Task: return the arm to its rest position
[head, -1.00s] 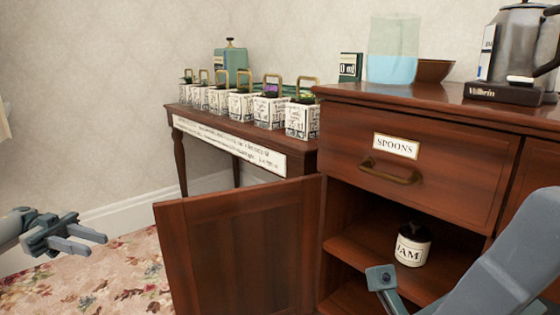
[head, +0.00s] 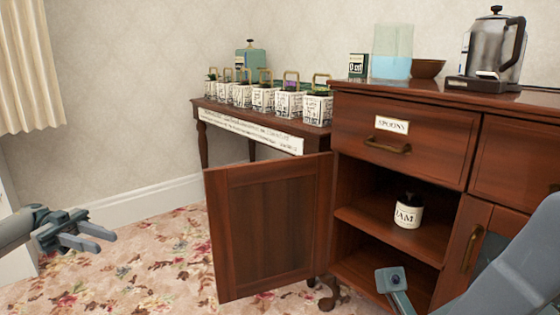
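My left gripper (head: 92,236) is at the left of the head view, above the flowered carpet. Its two fingers are apart with nothing between them, so it is open and empty. My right arm comes in at the lower right, in front of the cabinet (head: 362,225). Part of my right gripper (head: 391,280) shows in front of the open lower compartment; its fingertips are hard to make out, and I cannot tell whether it is open or shut.
The cabinet's door (head: 265,228) stands open toward the left. A jam jar (head: 409,211) stands on the shelf inside. The SPOONS drawer (head: 395,150) is shut. Carpet (head: 150,265) is clear at left.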

